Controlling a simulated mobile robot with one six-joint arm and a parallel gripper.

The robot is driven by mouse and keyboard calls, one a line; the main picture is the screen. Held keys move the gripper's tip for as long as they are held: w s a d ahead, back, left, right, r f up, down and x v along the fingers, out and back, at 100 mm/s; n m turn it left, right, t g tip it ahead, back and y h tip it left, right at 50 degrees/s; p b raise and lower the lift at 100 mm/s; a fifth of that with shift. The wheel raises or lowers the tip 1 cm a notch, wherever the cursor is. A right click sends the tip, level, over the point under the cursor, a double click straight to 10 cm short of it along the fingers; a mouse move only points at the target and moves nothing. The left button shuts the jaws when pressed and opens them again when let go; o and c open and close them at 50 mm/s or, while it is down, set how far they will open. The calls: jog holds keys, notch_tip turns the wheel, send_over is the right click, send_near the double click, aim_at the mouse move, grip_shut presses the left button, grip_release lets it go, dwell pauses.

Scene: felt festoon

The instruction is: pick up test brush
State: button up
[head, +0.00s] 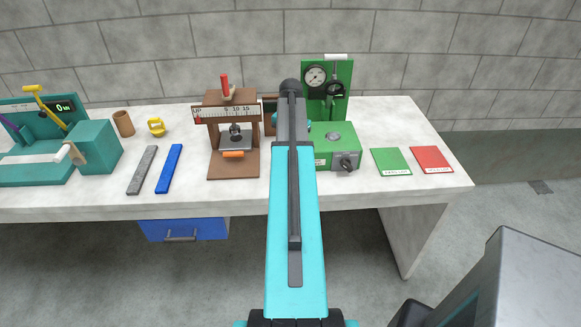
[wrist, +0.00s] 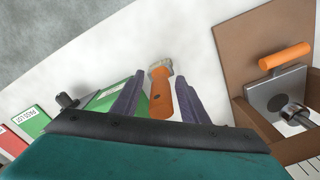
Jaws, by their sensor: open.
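In the wrist view a small brush (wrist: 160,95) with an orange-brown handle and a pale tan end lies on the white table top. My gripper (wrist: 160,78) is open, one dark finger on each side of the brush in the picture. I see a gap between each finger and the handle, and nothing is held. The near end of the handle is close to the gripper's dark edge. How far the fingers are above the table I cannot tell. In the head view my own arm hides the brush and the fingers.
A brown press (head: 234,165) stands left of my arm, a green gauge machine (head: 335,150) right of it. Green (head: 391,161) and red (head: 431,159) cards lie at the right end. Blue (head: 169,168) and grey (head: 143,170) bars lie left, near a teal machine (head: 96,147).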

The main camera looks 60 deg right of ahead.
dwell(0.4)
grip_shut()
jog(key=shift+r, duration=0.2)
jog(key=shift+r+p, duration=1.4)
jog(key=shift+r, duration=0.45)
jog(key=s+a+r+p, duration=0.1)
jog(key=s+a+p, duration=0.1)
jog(key=s+a, duration=0.7)
jog(key=a, duration=0.3)
jog(key=shift+s+a+p, duration=0.3)
jog(key=shift+s+a, duration=0.05)
jog(key=shift+s, duration=0.05)
jog(key=shift+d, duration=0.1)
